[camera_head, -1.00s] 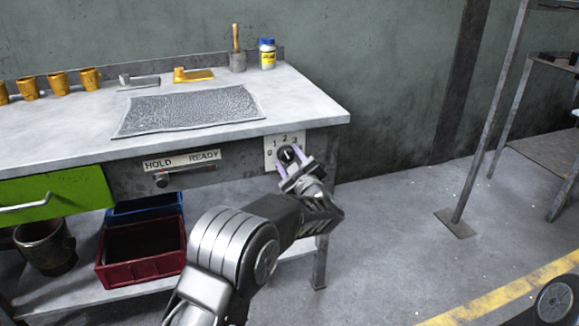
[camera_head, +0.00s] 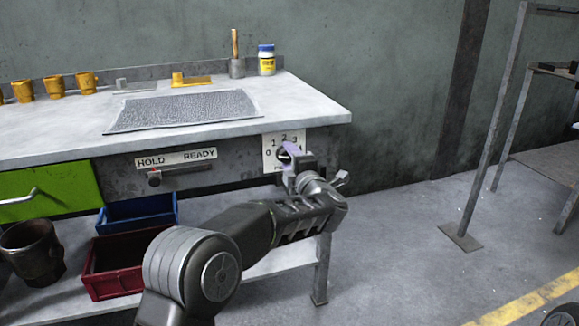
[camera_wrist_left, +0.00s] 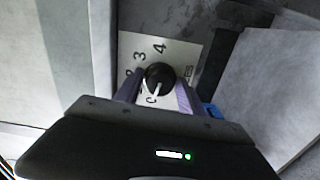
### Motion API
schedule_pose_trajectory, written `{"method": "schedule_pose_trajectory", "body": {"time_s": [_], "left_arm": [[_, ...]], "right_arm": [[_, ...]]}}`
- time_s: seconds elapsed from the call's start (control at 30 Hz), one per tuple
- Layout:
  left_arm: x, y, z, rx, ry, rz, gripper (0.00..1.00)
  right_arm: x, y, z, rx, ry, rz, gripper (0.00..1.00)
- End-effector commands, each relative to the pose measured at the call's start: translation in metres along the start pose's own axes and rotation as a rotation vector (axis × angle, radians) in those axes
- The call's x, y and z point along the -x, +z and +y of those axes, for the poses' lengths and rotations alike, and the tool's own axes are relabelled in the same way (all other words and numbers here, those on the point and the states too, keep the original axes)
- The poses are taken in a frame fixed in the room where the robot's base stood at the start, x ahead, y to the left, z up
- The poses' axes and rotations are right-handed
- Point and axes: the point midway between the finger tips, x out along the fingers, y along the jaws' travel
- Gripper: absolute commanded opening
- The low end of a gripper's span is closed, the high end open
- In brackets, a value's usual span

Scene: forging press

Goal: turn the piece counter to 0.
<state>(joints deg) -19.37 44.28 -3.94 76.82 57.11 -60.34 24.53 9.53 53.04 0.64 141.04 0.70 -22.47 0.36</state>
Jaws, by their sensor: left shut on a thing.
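The piece counter is a white plate (camera_head: 270,141) with numerals around a black knob, on the right end of the bench front. In the left wrist view the black knob (camera_wrist_left: 159,77) sits between the purple fingers of my left gripper (camera_wrist_left: 157,90). There the 3 and 4 on the plate (camera_wrist_left: 175,50) are clear and the lower numerals are partly covered. A pale mark shows on the knob; which numeral it indicates is unclear. My right gripper is out of view.
A HOLD/READY slider (camera_head: 154,178) and a green drawer (camera_head: 50,190) lie left along the bench front. Red (camera_head: 115,265) and blue (camera_head: 137,212) bins stand on the lower shelf. The floor right of the bench is clear up to a metal rack (camera_head: 490,130).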

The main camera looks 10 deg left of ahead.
Motion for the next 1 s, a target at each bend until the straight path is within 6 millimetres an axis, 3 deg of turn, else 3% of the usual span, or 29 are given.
{"method": "schedule_pose_trajectory", "body": {"time_s": [0.63, 0.67, 0.8, 1.0], "left_arm": [[0.0003, 0.0002, -0.0016, 0.079, -0.004, 0.001, 0.06], [0.0003, 0.0002, -0.0016, 0.079, -0.004, 0.001, 0.47], [0.0002, 0.0002, -0.0013, 0.078, -0.003, 0.000, 0.59], [0.0001, 0.0001, -0.0007, 0.077, -0.002, 0.000, 0.59]], "right_arm": [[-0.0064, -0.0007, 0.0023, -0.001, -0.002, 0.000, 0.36], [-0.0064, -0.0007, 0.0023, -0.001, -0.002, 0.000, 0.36], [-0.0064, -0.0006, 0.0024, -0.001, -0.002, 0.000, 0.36], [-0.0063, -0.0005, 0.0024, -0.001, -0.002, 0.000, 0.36]]}}
